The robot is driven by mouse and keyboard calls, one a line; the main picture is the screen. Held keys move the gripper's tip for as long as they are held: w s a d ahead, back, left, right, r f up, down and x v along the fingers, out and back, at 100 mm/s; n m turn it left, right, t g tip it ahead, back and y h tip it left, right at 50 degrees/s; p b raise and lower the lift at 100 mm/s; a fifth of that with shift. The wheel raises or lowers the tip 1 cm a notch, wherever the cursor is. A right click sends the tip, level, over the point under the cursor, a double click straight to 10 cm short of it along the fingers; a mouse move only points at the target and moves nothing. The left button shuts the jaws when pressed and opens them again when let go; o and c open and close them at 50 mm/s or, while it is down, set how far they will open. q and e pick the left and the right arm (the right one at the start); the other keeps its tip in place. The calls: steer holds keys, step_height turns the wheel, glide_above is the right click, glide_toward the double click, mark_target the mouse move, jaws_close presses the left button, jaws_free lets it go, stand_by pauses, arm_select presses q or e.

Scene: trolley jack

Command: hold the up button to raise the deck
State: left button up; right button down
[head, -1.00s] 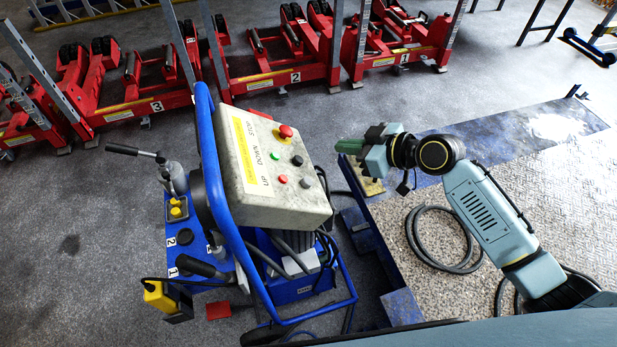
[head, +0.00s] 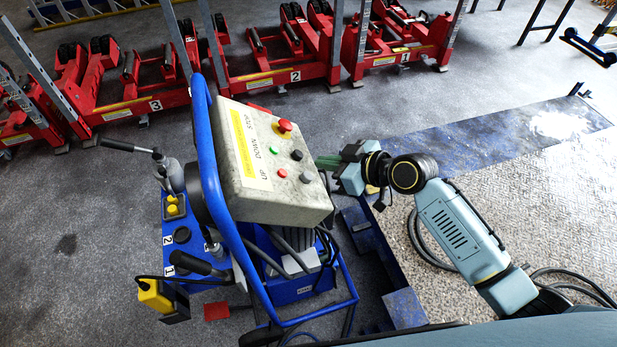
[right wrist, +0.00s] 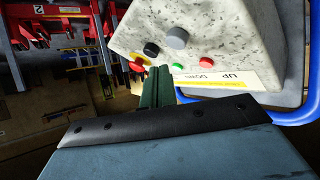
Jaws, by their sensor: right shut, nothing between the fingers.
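The pale speckled control box (head: 240,200) sits on a blue-framed cart. Its yellow-and-white label reads UP, DOWN and STOP. Beside UP are a small red button (head: 283,173) and a grey button (head: 306,177). Beside DOWN are a green button (head: 274,151) and a black button (head: 297,155). A red mushroom button (head: 284,126) is beside STOP. My right gripper (head: 320,162) is shut and empty, its green fingers pointing at the box's right edge. In the right wrist view its fingers (right wrist: 160,72) overlap the box's edge, below the grey button (right wrist: 177,37); contact cannot be told. My left gripper is out of view.
The blue cart handle (head: 213,185) curves along the box's left side. Levers and a yellow pendant (head: 154,295) are on the cart. Red numbered lifting units (head: 275,78) stand along the back. A metal platform (head: 500,185) lies at the right. Grey floor is open behind the box.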

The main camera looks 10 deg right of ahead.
steer(key=shift+a+f, duration=0.5)
steer(key=shift+f, duration=0.1)
steer(key=shift+s+f, duration=0.1)
stand_by(1.6)
steer(key=shift+a+f+b, duration=0.2)
steer(key=shift+a+b, duration=0.05)
steer(key=shift+b, duration=0.15)
steer(key=shift+s+a+f, duration=0.1)
steer(key=shift+a+f, duration=0.2)
steer(key=shift+f, duration=0.15)
stand_by(1.4)
steer(key=shift+d+r, duration=0.6)
steer(key=shift+r, duration=0.15)
steer(key=d+r+p, duration=0.1)
steer(key=r, duration=0.1)
steer(key=w+d+r+p, duration=0.1)
steer(key=d+r, duration=0.1)
stand_by(0.6)
